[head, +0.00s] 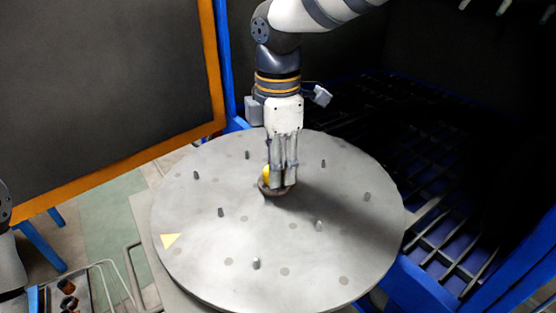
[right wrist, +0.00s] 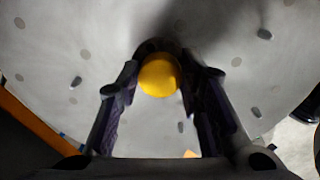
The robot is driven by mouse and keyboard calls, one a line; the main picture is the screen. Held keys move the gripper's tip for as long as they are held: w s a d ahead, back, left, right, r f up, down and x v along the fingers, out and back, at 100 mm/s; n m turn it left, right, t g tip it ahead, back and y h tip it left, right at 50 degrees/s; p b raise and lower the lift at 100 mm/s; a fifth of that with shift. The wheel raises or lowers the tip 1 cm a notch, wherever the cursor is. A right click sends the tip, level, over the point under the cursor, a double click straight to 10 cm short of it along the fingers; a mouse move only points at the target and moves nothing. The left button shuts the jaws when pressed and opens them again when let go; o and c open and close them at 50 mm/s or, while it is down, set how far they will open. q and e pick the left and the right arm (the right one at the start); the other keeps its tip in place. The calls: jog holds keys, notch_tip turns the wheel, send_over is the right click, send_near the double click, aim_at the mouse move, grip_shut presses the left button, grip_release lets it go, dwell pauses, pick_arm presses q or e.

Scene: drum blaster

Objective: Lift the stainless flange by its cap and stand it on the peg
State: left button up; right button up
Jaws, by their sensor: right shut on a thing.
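The flange (head: 263,187) is a dark, round-based piece at the middle of the grey round table (head: 330,245). Its yellow cap (head: 266,174) shows at the left side of my right gripper (head: 281,184). In the right wrist view the yellow cap (right wrist: 159,75) sits between the two fingertips, and the gripper is shut on it. The gripper points down. Whether the flange base touches the table I cannot tell. Several short grey pegs stand on the table, one near the front (head: 256,263) and one right of the flange (head: 319,225). My left gripper is out of view.
A yellow triangle (head: 170,240) marks the table's left side. A metal tray (head: 75,290) with small brown parts stands at lower left. A dark panel with an orange frame (head: 212,70) is at left, and dark grating (head: 450,250) with blue beams is at right.

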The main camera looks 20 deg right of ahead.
jog(key=shift+d+f, duration=0.25)
jog(key=shift+f, duration=0.15)
dwell(0.3)
jog(key=o, duration=1.5)
jog(key=shift+c, duration=0.2)
jog(key=shift+r, duration=0.1)
notch_tip(320, 180, up, 12)
